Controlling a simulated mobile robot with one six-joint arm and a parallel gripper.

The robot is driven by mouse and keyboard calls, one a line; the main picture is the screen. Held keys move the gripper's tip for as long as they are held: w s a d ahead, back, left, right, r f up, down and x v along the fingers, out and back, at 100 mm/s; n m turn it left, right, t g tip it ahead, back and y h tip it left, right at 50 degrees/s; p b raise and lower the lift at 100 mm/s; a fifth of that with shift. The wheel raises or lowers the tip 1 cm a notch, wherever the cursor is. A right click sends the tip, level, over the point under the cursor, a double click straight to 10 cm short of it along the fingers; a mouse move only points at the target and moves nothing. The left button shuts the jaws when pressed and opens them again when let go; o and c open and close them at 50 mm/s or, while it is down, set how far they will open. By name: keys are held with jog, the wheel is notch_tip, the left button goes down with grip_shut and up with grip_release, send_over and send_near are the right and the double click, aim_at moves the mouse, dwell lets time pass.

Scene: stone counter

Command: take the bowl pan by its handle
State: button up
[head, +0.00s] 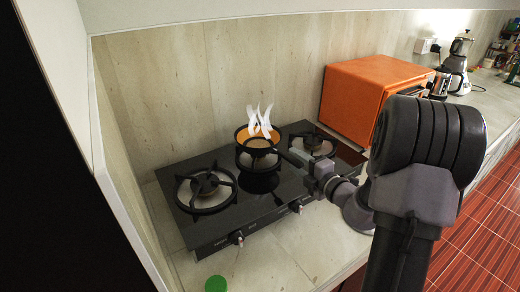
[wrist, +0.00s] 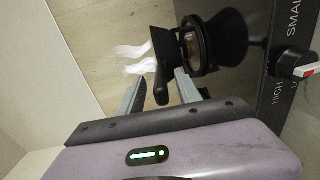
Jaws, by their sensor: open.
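The bowl pan (head: 257,136) is small and round, with a dark outside and an orange inside. It stands over the middle back burner of the black stove, with white wisps above it. In the wrist view the pan (wrist: 198,45) is at the upper middle, and its black handle (wrist: 162,84) points down between my fingers. My gripper (head: 299,158) is right of the pan in the head view. In the wrist view my gripper (wrist: 160,82) is open, with a finger on each side of the handle. Whether a finger touches the handle is unclear.
The black gas stove (head: 225,220) has a left burner (head: 206,190) and a right burner (head: 313,144). An orange oven (head: 365,93) stands behind and right. A stone wall is close behind the pan. A green disc (head: 215,284) lies on the front counter.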

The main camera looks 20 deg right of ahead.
aim_at(290, 158)
jog(key=w, duration=0.3)
jog(key=shift+a+f, duration=0.2)
jog(key=shift+f, duration=0.05)
grip_shut()
jog(key=shift+r, duration=0.1)
dwell(0.9)
